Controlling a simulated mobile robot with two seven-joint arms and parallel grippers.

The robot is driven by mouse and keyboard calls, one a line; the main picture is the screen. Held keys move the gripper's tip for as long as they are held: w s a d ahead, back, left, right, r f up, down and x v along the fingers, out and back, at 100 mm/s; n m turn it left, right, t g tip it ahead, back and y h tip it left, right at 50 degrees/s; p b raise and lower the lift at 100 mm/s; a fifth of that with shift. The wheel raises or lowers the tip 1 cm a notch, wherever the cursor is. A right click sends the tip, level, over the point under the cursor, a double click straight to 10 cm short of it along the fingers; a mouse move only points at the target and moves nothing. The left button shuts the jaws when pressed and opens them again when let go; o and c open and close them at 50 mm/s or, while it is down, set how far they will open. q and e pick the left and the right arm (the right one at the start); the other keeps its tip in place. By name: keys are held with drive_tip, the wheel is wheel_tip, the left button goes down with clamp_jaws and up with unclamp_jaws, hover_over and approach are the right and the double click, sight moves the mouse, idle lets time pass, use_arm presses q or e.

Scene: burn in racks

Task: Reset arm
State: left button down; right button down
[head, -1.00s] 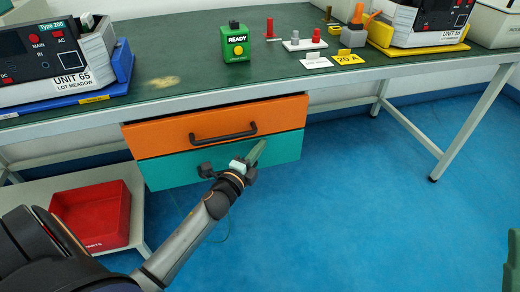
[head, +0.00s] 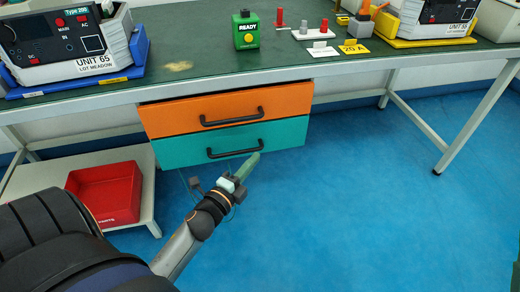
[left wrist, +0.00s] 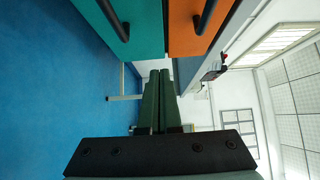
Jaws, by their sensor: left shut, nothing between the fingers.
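My left arm comes in from the lower left in the head view. Its left gripper (head: 248,167) has green fingers, is shut and empty, and is just below and in front of the teal drawer (head: 180,150). In the left wrist view the two green fingers (left wrist: 161,100) lie together with nothing between them. The teal drawer (left wrist: 135,25) and the orange drawer (left wrist: 187,30) show above them, turned sideways. The orange drawer (head: 180,116) is above the teal one in the head view, and both look closed. A green edge at the far lower right may be part of my right arm; its fingers do not show.
A green-topped bench (head: 195,70) holds the Unit 65 box (head: 70,45), a green READY box (head: 246,31), a small grey fixture (head: 313,33) and a yellow tray (head: 435,40). A red bin (head: 105,192) sits on a low shelf at left. Blue floor at right is open.

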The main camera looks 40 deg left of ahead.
use_arm(q)
drive_tip(key=shift+s, duration=0.45)
